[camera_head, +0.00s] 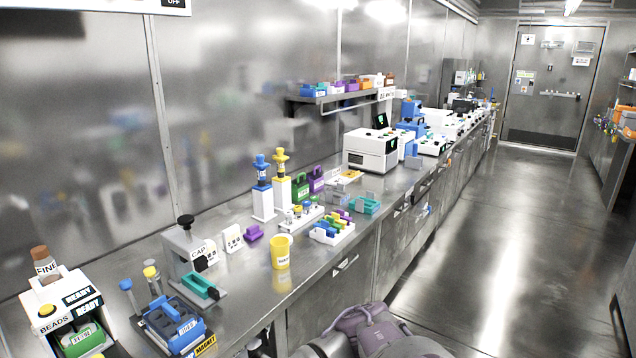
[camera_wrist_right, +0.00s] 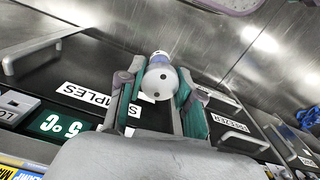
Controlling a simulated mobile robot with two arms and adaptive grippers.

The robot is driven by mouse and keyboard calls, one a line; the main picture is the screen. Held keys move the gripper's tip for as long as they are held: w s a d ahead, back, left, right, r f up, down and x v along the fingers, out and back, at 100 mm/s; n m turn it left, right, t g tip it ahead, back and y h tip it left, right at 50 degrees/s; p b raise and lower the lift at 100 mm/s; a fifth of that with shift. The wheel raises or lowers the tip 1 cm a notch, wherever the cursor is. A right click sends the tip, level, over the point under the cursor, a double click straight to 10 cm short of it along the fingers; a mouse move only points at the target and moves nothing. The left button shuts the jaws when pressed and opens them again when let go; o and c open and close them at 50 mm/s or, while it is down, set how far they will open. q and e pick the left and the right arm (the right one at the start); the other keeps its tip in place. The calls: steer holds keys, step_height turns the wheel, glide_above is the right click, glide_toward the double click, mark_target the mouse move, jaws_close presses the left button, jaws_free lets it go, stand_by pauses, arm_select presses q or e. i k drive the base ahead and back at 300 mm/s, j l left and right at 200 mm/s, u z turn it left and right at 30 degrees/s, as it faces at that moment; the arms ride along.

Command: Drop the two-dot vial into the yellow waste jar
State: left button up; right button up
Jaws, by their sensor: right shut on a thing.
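My right gripper (camera_wrist_right: 160,88) shows in the right wrist view, its two green-padded fingers closed on a white vial. The two-dot vial (camera_wrist_right: 160,72) has a pale round end with two dark dots facing the wrist camera, and it sits between the fingertips. The held vial does not show in the head view, and the jar does not show in the wrist view. My left gripper is in neither view.
A white rack of colored blocks (camera_head: 332,232) stands right of the jar. The capper (camera_head: 190,255) stands to the left, with a blue tray (camera_head: 175,325) closer. Labelled drawer fronts (camera_wrist_right: 85,95) show behind the gripper. The aisle floor (camera_head: 500,230) is clear.

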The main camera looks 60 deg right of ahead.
mark_target(281, 264)
steer(key=l+z, duration=0.1)
steer(key=l, duration=2)
steer(key=i+l+z, duration=0.15)
steer(key=l, duration=0.95)
steer(key=k, duration=0.05)
